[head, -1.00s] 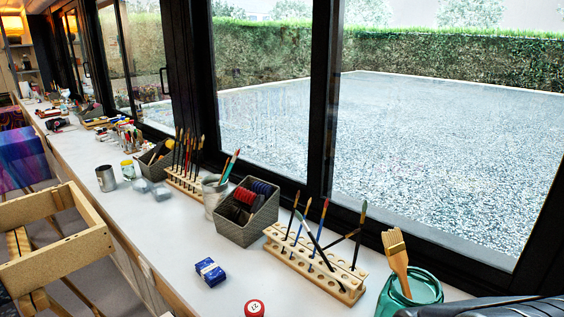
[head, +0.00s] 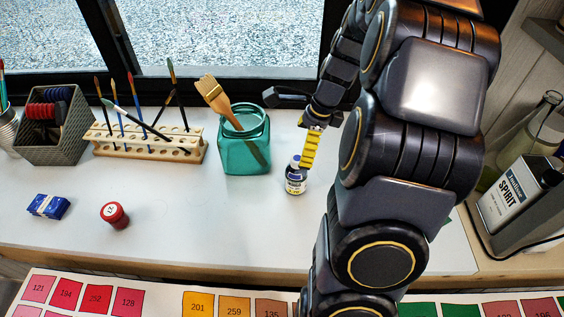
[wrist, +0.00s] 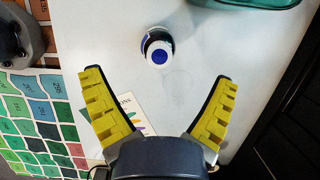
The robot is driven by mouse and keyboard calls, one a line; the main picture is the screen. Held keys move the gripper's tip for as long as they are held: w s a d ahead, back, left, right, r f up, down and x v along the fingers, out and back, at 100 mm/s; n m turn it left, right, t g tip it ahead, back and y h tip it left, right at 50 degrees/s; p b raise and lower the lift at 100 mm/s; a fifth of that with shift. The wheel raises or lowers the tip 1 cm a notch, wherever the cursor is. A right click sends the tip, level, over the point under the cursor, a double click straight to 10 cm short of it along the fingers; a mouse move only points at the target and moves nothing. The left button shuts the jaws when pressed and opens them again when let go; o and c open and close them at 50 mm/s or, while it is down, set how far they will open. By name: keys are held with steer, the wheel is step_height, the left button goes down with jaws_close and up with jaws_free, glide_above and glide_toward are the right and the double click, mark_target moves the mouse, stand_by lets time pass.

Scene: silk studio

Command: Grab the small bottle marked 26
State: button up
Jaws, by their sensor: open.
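A small bottle (head: 295,178) with a dark blue and white body stands upright on the white counter; its number is not legible. It also shows from above in the wrist view (wrist: 158,48), with a round blue spot on its white top. The blue bottle lies just beyond the fingertips, roughly centred. In the head view, one yellow finger (head: 311,150) overlaps the bottle's right side.
A teal glass jar (head: 244,146) with a wide brush stands left of the blue bottle. Further left are a wooden brush rack (head: 140,146), a grey basket (head: 52,135) and a blue box (head: 48,206). A spirit can (head: 507,195) stands at the right. A colour chart (head: 158,303) lies in front.

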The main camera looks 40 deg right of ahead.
mark_target(294, 168)
steer(key=shift+d+f, duration=0.15)
steer(key=shift+f, duration=0.25)
steer(key=x, duration=0.7)
steer(key=shift+s, duration=0.1)
steer(key=c, duration=1.3)
steer(key=shift+o, duration=0.2)
